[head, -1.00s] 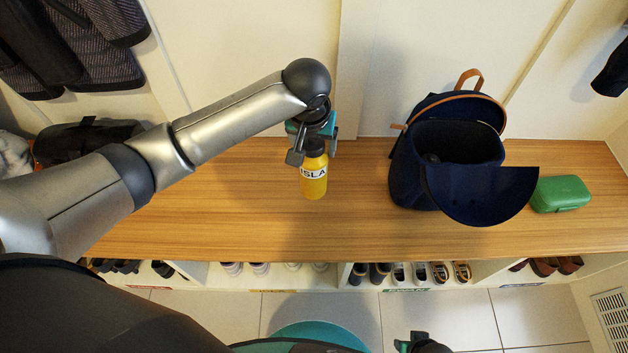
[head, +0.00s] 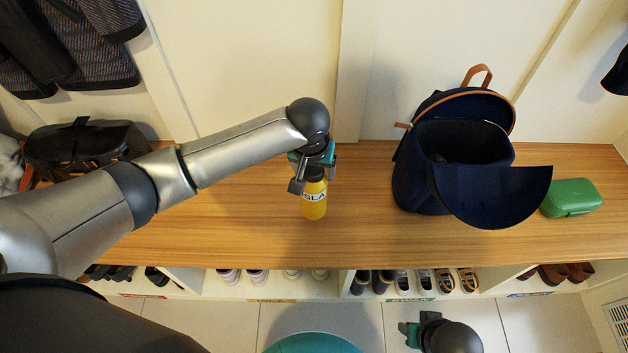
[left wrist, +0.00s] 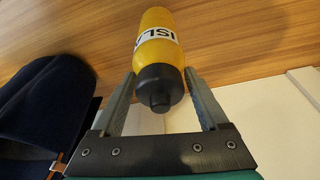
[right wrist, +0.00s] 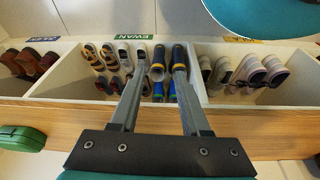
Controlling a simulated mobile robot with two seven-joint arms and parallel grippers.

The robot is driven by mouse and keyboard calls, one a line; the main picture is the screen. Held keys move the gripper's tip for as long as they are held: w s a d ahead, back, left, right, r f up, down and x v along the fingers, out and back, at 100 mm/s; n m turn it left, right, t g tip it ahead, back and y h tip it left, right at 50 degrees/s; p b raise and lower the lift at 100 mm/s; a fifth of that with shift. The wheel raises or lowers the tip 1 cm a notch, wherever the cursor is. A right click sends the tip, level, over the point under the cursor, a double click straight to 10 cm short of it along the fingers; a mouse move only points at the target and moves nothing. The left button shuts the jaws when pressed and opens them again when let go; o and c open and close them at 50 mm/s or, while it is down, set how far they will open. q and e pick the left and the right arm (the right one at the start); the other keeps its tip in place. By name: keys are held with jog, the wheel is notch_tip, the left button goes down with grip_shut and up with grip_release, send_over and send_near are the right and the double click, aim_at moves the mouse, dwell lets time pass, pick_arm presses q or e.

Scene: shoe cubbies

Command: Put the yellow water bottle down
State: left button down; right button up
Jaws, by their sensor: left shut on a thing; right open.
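The yellow water bottle (head: 315,207) has a black cap and a white label with dark letters. It is over the wooden bench top (head: 240,215), left of the navy backpack. My left gripper (head: 313,182) is shut on it near the cap. In the left wrist view the bottle (left wrist: 158,45) sits between the two fingers, cap toward me. I cannot tell for sure whether its base touches the bench. My right gripper (right wrist: 165,72) is open and empty, above the shoe cubbies in its wrist view.
An open navy backpack (head: 405,180) stands on the bench, with a green case (head: 571,198) to its right. A dark bag (head: 85,145) lies at the far left. Shoes (head: 440,280) fill cubbies below the front edge. Bench around the bottle is clear.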

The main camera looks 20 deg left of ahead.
aim_at(313, 199)
pick_arm(q)
notch_tip(313, 199, down, 3)
jog(key=shift+r+b, duration=0.1)
jog(key=shift+b, duration=0.6)
jog(key=shift+f, duration=0.3)
pick_arm(e)
jog(key=shift+t, duration=0.3)
jog(key=shift+w+a+r, duration=0.1)
jog(key=shift+w+r, duration=0.15)
jog(key=shift+r, duration=0.4)
jog(key=shift+w+d+r, duration=0.1)
jog(key=shift+w+r, duration=0.15)
jog(key=shift+r, duration=0.35)
jog(key=shift+w+a+r, duration=0.1)
jog(key=shift+w+r, duration=0.15)
jog(key=shift+r, duration=0.4)
pick_arm(q)
jog(key=shift+f, duration=0.15)
grip_release()
pick_arm(e)
jog(key=shift+f, duration=0.15)
